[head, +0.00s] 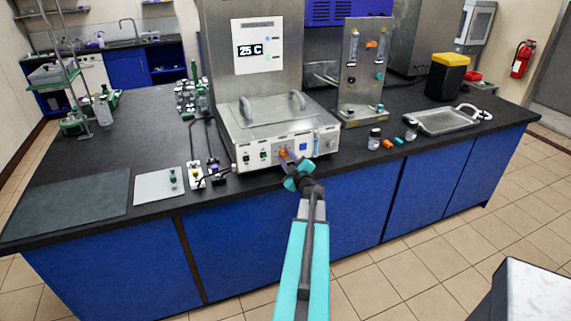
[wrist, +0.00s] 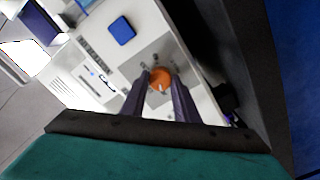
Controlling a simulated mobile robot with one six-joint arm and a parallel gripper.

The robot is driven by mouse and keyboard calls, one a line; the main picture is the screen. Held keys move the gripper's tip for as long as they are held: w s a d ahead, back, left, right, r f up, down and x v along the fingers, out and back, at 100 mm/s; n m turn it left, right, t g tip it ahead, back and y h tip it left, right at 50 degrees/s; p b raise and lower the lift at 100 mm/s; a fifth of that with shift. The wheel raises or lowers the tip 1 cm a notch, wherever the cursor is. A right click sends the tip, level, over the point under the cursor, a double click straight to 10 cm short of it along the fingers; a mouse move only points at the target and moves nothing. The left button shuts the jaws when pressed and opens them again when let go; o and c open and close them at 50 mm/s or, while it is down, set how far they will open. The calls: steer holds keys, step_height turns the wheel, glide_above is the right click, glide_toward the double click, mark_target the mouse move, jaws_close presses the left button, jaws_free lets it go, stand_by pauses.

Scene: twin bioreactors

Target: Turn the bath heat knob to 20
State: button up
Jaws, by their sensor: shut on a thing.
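The water bath (head: 270,128) is a steel box with a white front panel and a lid with two grey handles. In the head view my gripper (head: 290,170) is at the front of the bath, partly hiding the panel.
A blue square (wrist: 121,30) is on the panel near the knob. Small bottles (head: 374,138), a metal tray (head: 445,120) and a yellow-lidded black bin (head: 447,75) stand to the right. Cables and small devices (head: 205,172) lie left of the bath.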

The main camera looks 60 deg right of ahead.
steer(key=shift+w+n+b, duration=0.15)
steer(key=shift+n+b, duration=0.3)
steer(key=shift+n, duration=0.35)
steer(key=shift+r, duration=0.1)
steer(key=o, duration=1.1)
steer(key=shift+c, duration=0.2)
